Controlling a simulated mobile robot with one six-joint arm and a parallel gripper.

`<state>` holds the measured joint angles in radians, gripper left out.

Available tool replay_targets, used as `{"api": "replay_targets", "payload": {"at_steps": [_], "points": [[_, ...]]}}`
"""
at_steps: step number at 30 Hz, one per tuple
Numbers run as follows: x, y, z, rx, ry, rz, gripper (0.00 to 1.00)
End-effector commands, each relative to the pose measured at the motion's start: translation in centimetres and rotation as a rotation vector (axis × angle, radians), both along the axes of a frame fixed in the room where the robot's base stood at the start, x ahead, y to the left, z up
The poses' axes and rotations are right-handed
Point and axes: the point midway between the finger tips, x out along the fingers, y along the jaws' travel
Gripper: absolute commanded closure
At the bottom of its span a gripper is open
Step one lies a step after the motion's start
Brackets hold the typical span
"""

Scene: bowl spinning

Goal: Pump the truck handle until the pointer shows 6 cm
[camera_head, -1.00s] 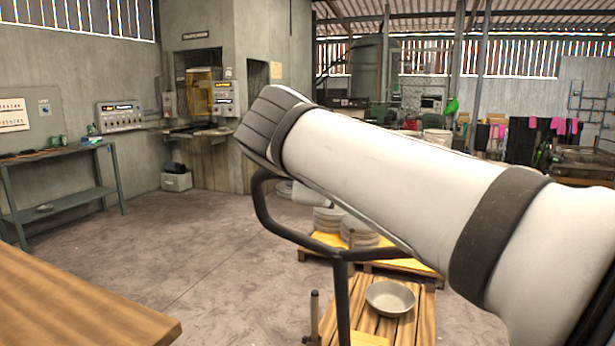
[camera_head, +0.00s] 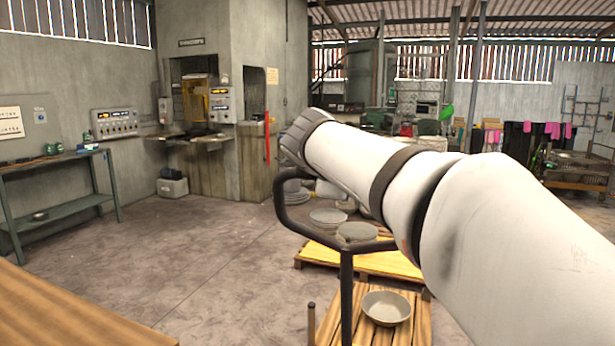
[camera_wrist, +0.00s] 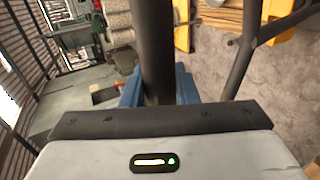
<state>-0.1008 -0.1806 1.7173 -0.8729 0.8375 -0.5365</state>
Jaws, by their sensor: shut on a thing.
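The black truck handle (camera_head: 347,290) is a bent loop on an upright post in the head view. Its upper part is hidden behind my white arm. In the wrist view, the dark handle bar (camera_wrist: 153,45) runs between the blue fingers of my gripper (camera_wrist: 160,88), which is shut on it. In the head view my gripper is hidden behind the arm. No pointer or centimetre scale can be made out in either view.
A wooden platform (camera_head: 410,333) with a metal bowl (camera_head: 387,308) stands beside the post. A yellow pallet (camera_head: 372,262) with stacked plates lies behind. A wooden tabletop (camera_head: 70,315) is at lower left, a green bench (camera_head: 65,213) at far left. The floor between is clear.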

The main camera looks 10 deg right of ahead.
Motion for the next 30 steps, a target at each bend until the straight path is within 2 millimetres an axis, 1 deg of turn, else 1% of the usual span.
{"api": "replay_targets", "payload": {"at_steps": [4,18,22,29,30], "points": [[1.8,-1.3,0.6,0.000,0.000,-0.002,0.88],[8.7,-5.9,1.5,0.002,0.001,-0.003,0.87],[9.6,-6.5,1.4,0.002,0.000,-0.002,0.87],[9.8,-6.6,1.3,0.001,-0.002,0.000,0.88],[9.8,-6.6,1.3,0.001,-0.002,0.000,0.71]]}}
